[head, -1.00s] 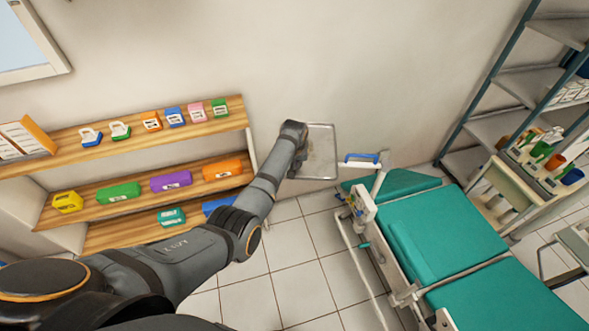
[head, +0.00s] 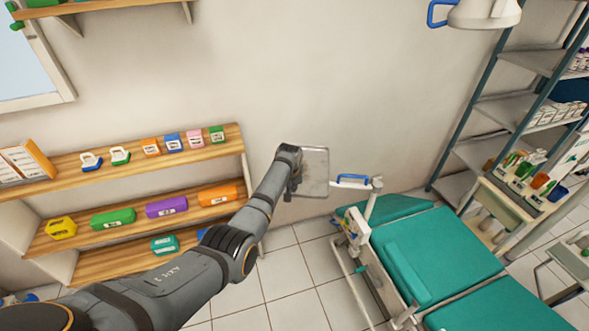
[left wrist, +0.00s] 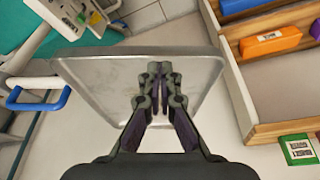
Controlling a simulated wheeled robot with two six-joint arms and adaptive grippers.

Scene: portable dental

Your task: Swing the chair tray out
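The chair tray (head: 316,172) is a flat grey metal tray with a raised rim. It sits to the left of the green dental chair (head: 433,255), out over the floor near the back wall. A blue handle (head: 353,179) on the white tray support (head: 374,197) is to its right. My left gripper (head: 294,178) is at the tray's left side. In the left wrist view my left gripper (left wrist: 160,69) has its fingertips together over the tray (left wrist: 100,75), apart from the blue handle (left wrist: 38,100). No grip on the rim is visible. My right gripper is not in view.
A wooden shelf (head: 130,197) with coloured boxes stands left of the tray, close to it in the left wrist view. A metal rack (head: 520,105) and a supply cart (head: 495,205) stand to the right. Tiled floor (head: 290,275) is open between shelf and chair.

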